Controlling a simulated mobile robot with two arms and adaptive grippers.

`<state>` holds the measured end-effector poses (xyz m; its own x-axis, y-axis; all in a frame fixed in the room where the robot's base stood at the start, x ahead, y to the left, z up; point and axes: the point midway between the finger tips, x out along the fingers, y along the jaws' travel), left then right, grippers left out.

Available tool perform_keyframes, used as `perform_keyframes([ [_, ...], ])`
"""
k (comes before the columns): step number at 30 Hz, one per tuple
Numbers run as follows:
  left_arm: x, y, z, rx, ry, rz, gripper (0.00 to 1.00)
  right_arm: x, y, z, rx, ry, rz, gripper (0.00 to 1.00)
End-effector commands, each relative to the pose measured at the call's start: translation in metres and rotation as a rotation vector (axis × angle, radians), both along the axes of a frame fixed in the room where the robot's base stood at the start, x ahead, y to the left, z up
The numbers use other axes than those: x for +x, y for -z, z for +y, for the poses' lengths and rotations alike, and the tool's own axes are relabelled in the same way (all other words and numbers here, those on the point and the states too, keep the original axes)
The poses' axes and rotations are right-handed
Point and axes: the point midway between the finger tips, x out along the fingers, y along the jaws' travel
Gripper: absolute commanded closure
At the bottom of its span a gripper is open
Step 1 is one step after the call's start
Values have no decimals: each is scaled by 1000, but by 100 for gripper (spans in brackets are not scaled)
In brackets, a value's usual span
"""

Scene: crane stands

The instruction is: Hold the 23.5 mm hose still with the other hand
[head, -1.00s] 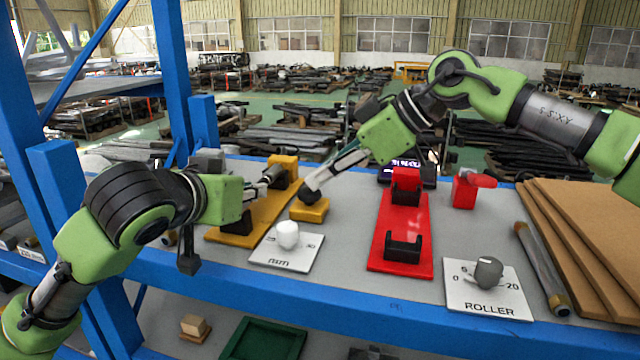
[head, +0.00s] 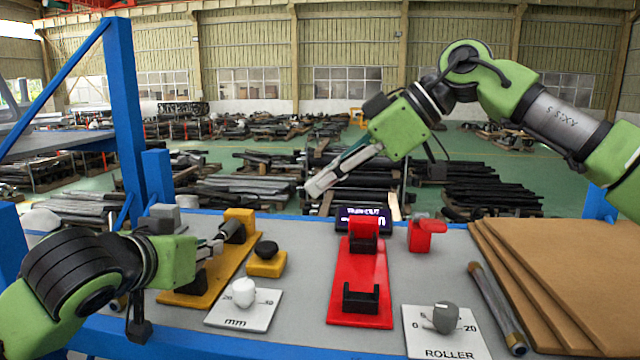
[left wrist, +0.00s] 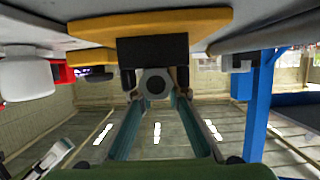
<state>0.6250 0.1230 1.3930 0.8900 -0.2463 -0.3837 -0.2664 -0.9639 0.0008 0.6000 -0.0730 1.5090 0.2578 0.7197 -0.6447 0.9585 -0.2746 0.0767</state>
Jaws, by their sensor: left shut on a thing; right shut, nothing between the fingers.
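A dark grey cylinder (head: 234,231), apparently the hose, lies in the yellow stand (head: 213,281) at the shelf's left. In the left wrist view its round end with a pale centre (left wrist: 155,85) sits between my finger tips, under the stand's black block (left wrist: 152,50). My left gripper (head: 214,247) is shut on this hose from the left; it also shows in the left wrist view (left wrist: 154,98). My right gripper (head: 316,188) is shut and empty, in the air above the shelf's back edge. A yellow block with a black knob (head: 266,251) stands right of the yellow stand.
A white-knobbed mm dial (head: 243,308) lies in front. A red stand (head: 360,315) with black cradles is mid-shelf, a display (head: 362,216) behind it. A red device (head: 426,234), a ROLLER dial (head: 443,333), a grey tube (head: 497,305) and brown boards (head: 560,270) are at right.

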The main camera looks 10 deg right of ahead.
Motion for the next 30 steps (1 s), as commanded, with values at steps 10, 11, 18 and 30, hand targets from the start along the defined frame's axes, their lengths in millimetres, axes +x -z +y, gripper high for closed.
perform_keyframes([
  [10, 0, -1, 0, 0, 0, -1, 100, 0, 0, 0, 0, 0, 0, 100],
  [11, 0, -1, 0, 0, 0, -1, 100, 0, 0, 0, 0, 0, 0, 100],
  [18, 0, 0, 0, 0, 0, -1, 67, 0, 0, 0, 0, 0, 0, 100],
  [30, -10, -6, 3, -2, 2, -3, 67, 0, 0, 0, 0, 0, 0, 100],
])
